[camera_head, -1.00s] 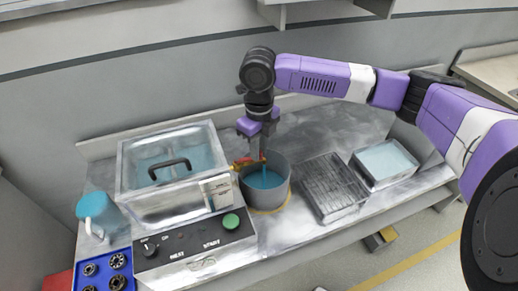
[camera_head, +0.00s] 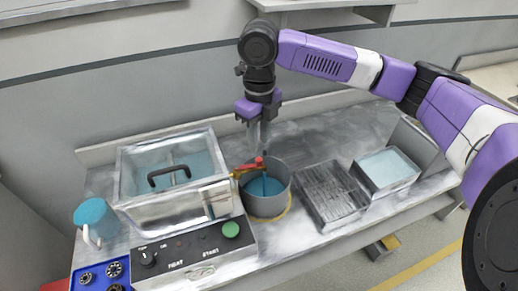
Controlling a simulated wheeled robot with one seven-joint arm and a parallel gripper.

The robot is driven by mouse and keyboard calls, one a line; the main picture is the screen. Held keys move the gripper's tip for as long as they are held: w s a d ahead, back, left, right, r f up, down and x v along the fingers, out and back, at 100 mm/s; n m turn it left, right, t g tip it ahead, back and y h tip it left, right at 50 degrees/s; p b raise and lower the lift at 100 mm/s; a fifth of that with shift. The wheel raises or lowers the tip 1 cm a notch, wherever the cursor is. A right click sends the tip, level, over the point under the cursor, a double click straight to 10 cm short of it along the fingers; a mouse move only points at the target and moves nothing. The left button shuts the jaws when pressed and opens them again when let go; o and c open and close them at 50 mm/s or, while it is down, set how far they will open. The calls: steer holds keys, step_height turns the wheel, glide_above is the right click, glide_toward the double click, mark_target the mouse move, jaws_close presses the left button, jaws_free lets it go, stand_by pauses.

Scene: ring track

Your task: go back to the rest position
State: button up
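My gripper (camera_head: 259,137) hangs from my purple arm, pointing down, above the back of the grey round pot (camera_head: 266,205). Its fingers look empty, but their gap is too small to judge. The pot holds blue liquid (camera_head: 262,187). A thin tool with a red and orange part (camera_head: 250,166) lies at the pot's rim, below my gripper and apart from it.
A ribbed tray (camera_head: 332,193) and a tray of pale liquid (camera_head: 386,170) are at right. A blue jug (camera_head: 94,217) and blue rack (camera_head: 90,276) are at left.

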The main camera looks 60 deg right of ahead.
steer(key=shift+r, duration=0.6)
